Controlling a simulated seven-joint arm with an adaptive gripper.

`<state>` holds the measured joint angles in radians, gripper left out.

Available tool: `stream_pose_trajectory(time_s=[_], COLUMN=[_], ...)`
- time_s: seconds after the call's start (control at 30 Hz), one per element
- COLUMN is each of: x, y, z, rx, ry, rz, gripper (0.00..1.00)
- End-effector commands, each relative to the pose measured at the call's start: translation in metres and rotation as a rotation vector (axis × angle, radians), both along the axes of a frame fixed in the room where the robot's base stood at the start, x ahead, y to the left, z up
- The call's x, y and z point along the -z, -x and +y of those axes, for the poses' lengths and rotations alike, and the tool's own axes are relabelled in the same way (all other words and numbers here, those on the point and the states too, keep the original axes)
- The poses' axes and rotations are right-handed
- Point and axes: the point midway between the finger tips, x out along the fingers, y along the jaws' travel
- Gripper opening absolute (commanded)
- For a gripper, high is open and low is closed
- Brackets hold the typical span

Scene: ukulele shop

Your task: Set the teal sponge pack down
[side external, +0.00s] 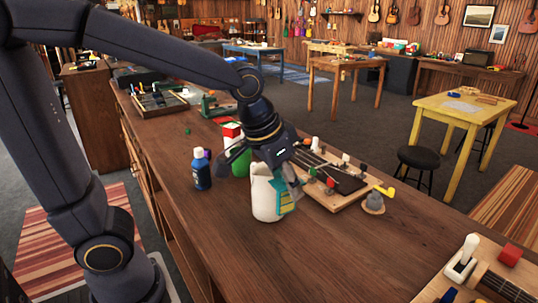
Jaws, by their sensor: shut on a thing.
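The teal sponge pack (283,196), with a yellow-green part, is at the middle of the wooden workbench (330,245). My gripper (280,177) points down at it and is shut on it. The pack overlaps the right side of a white container (263,200) in the picture; I cannot tell whether they touch. The pack's lower edge is close to the bench top, but whether it rests there is unclear. The fingers and the container hide part of the pack.
A blue bottle (202,170) and a green bottle (240,163) stand left of the container. A wooden board with a fretboard (335,178) lies to the right, beside a grey round object (374,202). The bench's front middle is clear. Another work board (490,275) is at lower right.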

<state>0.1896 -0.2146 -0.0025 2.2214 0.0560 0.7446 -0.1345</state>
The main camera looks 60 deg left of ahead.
Motion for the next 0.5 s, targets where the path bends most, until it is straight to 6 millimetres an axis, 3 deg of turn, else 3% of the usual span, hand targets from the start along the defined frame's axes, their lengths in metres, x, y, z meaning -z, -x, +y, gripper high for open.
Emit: stream_pose_trajectory(time_s=[0.23, 0.5], x=[0.000, 0.013], y=[0.016, 0.056], z=[0.001, 0.003], rx=[0.180, 0.642], ry=[0.002, 0.007], rz=[0.000, 0.000], gripper=[0.09, 0.09])
